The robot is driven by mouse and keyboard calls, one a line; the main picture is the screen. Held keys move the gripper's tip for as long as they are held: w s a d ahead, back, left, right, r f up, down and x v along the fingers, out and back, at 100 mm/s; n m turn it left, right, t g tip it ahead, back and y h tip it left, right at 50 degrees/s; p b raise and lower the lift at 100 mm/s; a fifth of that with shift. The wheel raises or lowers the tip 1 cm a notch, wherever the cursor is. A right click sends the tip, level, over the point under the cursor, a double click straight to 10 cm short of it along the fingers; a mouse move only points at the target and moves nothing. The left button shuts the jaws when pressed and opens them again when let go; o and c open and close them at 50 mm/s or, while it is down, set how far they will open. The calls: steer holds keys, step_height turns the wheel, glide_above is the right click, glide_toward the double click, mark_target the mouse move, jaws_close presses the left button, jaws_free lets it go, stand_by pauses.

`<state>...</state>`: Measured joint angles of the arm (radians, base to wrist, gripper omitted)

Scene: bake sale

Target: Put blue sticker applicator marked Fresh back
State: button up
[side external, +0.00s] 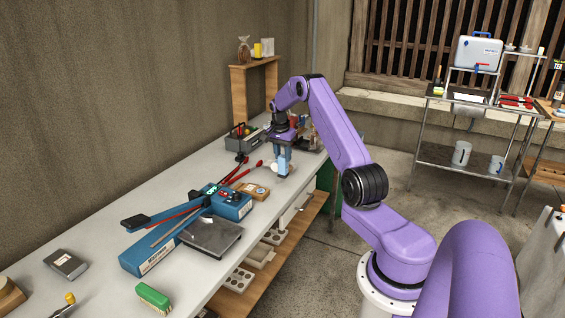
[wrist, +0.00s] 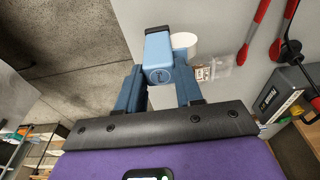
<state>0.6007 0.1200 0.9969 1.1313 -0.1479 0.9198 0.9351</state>
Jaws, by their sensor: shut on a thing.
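My gripper (side external: 282,158) is over the far end of the grey workbench. In the wrist view the applicator sits between the tips of my two blue fingers (wrist: 160,82). A round mark shows on its near end, but I cannot read it. In the side view the applicator (side external: 284,168) is small and partly merged with the fingers. I cannot tell whether it touches the bench. A white round thing (wrist: 184,40) lies just beyond it in the wrist view.
A grey toolbox (side external: 240,138) and red-handled tools (side external: 240,172) lie near my gripper. Blue boxes (side external: 150,254) and a dark flat plate (side external: 210,236) lie nearer the camera. A small wooden shelf (side external: 238,92) stands at the bench's back. The bench edge is close to the gripper.

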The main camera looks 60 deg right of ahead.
mark_target(279, 165)
steer(key=shift+w+d+f, duration=0.1)
steer(key=shift+w+f, duration=0.05)
steer(key=shift+f, duration=1.6)
steer(key=shift+f, duration=0.1)
steer(key=o, duration=1)
